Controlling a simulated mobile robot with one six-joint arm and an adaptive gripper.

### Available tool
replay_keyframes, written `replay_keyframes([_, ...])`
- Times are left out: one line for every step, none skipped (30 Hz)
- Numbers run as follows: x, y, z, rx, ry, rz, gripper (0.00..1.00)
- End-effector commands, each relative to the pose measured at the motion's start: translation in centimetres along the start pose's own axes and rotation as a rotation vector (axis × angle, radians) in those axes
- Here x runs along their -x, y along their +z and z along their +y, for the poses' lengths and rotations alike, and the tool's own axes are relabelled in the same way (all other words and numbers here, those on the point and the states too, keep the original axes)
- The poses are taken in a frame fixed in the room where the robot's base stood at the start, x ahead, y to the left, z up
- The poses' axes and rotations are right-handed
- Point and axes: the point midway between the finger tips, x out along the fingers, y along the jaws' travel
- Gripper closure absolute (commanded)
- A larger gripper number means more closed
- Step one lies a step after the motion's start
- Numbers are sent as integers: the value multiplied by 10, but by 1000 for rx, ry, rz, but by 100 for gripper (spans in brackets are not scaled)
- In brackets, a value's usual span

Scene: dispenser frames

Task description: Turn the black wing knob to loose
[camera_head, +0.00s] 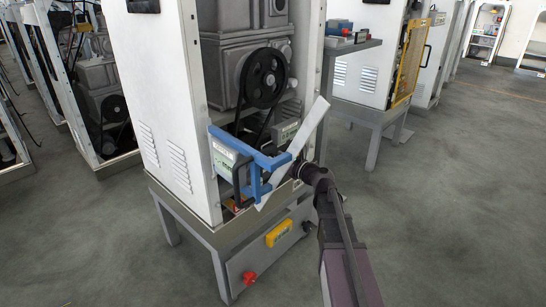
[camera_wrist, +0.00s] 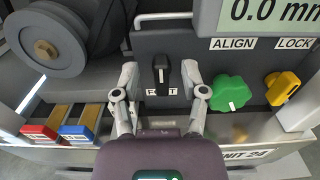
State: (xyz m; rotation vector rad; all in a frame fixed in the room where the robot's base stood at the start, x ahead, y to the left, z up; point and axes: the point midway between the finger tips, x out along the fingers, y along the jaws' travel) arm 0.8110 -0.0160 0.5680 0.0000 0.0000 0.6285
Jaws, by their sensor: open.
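The black wing knob (camera_wrist: 161,70) is on the dark panel in the middle of the wrist view. Its wing stands upright in the picture, with a small pale mark on it. White labels (camera_wrist: 152,92) reading "R" and "T" show below it, partly covered. My gripper (camera_wrist: 160,74) is open, with one finger to the left of the knob and one to the right, both apart from it. The knob cannot be made out there.
A green knob (camera_wrist: 230,93) under "ALIGN" and a yellow knob (camera_wrist: 282,87) under "LOCK" are to the right. Red (camera_wrist: 42,128) and blue (camera_wrist: 82,127) tabs and a grey wheel (camera_wrist: 46,43) are to the left. A blue bracket (camera_head: 262,162) sticks out beside my gripper.

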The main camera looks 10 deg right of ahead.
Motion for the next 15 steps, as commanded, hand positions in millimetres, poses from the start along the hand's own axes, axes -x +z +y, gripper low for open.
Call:
replay_keyframes([-6, 0, -1, 0, 1, 0, 44])
replay_keyframes([-9, 0, -1, 0, 1, 0, 44])
replay_keyframes([-11, 0, -1, 0, 1, 0, 44])
replay_keyframes([-13, 0, -1, 0, 1, 0, 44])
replay_keyframes([-14, 0, 0, 0, 1, 0, 44])
replay_keyframes([-16, 0, 0, 0, 1, 0, 44])
replay_keyframes([-16, 0, 0, 0, 0, 0, 44])
replay_keyframes([-17, 0, 0, 0, 0, 0, 44])
replay_keyframes([-18, 0, 0, 0, 0, 0, 44])
replay_keyframes([-18, 0, 0, 0, 0, 0, 44])
replay_keyframes([-18, 0, 0, 0, 0, 0, 44])
replay_keyframes([-18, 0, 0, 0, 0, 0, 44])
replay_keyframes([-18, 0, 0, 0, 0, 0, 44])
replay_keyframes([-18, 0, 0, 0, 0, 0, 44])
replay_keyframes([-18, 0, 0, 0, 0, 0, 44])
